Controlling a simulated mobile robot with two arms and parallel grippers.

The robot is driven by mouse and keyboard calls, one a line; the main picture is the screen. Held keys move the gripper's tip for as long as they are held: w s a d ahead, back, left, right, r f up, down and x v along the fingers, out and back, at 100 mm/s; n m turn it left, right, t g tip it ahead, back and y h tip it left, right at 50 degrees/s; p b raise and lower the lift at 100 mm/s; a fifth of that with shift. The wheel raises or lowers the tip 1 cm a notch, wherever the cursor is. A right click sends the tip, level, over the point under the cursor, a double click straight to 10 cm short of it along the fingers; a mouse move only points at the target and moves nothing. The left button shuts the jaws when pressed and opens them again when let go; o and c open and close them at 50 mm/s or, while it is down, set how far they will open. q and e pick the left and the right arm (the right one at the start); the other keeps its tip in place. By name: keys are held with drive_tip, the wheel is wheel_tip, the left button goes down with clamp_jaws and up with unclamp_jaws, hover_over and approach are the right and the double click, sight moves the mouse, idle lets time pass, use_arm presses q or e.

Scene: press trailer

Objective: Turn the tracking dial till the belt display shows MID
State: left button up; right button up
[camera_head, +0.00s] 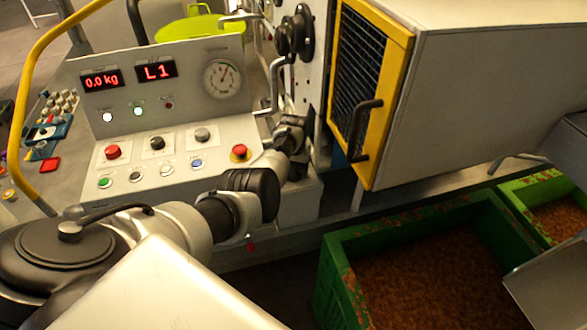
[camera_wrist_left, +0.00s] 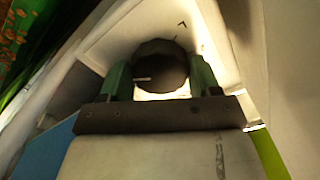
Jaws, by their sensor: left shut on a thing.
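The belt display (camera_head: 156,69) on the sloped control panel reads L1 in red. My left arm reaches across in front of the panel, and my left gripper (camera_head: 294,128) is at the panel's right end. In the left wrist view my left gripper (camera_wrist_left: 161,78) has its two green fingers on either side of a dark round dial (camera_wrist_left: 160,62), shut on it. A short pale mark shows on the dial. In the head view I cannot make out the dial behind the gripper. My right gripper is not in view.
A yellow-framed grille door (camera_head: 375,90) stands close right. Green crates (camera_head: 335,270) of brown material sit lower right.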

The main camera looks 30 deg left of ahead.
sight(294, 171)
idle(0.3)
use_arm(q)
drive_tip(key=o, duration=0.9)
drive_tip(key=shift+r, duration=0.25)
wheel_tip(294, 171, up, 10)
drive_tip(key=shift+r+p, duration=0.2)
drive_tip(key=shift+p, duration=0.15)
